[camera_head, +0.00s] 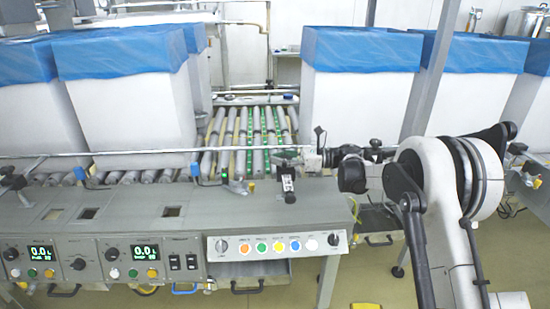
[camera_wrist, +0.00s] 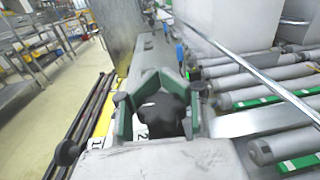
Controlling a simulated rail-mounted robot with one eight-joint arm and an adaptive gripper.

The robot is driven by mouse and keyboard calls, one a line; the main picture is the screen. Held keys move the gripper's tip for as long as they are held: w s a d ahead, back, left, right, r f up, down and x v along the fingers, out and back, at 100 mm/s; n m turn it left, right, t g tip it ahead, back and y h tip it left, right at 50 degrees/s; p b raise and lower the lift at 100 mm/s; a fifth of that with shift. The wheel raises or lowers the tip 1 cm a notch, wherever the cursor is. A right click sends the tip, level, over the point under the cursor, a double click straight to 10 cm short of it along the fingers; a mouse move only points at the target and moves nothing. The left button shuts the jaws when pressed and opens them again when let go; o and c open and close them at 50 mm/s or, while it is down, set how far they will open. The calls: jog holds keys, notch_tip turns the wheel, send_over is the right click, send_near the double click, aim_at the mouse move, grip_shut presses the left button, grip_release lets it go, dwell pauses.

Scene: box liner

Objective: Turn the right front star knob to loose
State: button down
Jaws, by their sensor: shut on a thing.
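The black star knob (camera_wrist: 160,114) sits between the green fingers of my gripper (camera_wrist: 159,98) in the wrist view. The fingers are closed against its two sides, and it covers the middle of the picture's lower half. A white scale with black numbers (camera_wrist: 141,131) shows partly under and beside the knob. In the head view my gripper (camera_head: 312,158) reaches in from the right to the back edge of the grey machine frame. The knob cannot be made out there. Its loose or tight marking is not readable.
A roller conveyor (camera_head: 250,135) runs behind the frame, with a metal rail (camera_head: 150,153) across it. Tall white boxes with blue liners (camera_head: 360,90) stand on both sides. A control panel (camera_head: 277,245) with coloured buttons faces the front. A small black knob (camera_wrist: 66,152) stands at left in the wrist view.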

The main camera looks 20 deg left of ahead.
jog(key=shift+d+f+g, duration=0.15)
jog(key=shift+d+g, duration=0.05)
jog(key=shift+g, duration=0.1)
jog(key=c, duration=1.8)
grip_release()
jog(key=shift+d, duration=0.2)
jog(key=o, duration=0.4)
jog(key=shift+a, duration=0.15)
jog(key=shift+o, duration=0.2)
jog(key=v, duration=1.2)
jog(key=shift+r, duration=0.2)
jog(key=shift+w, duration=0.1)
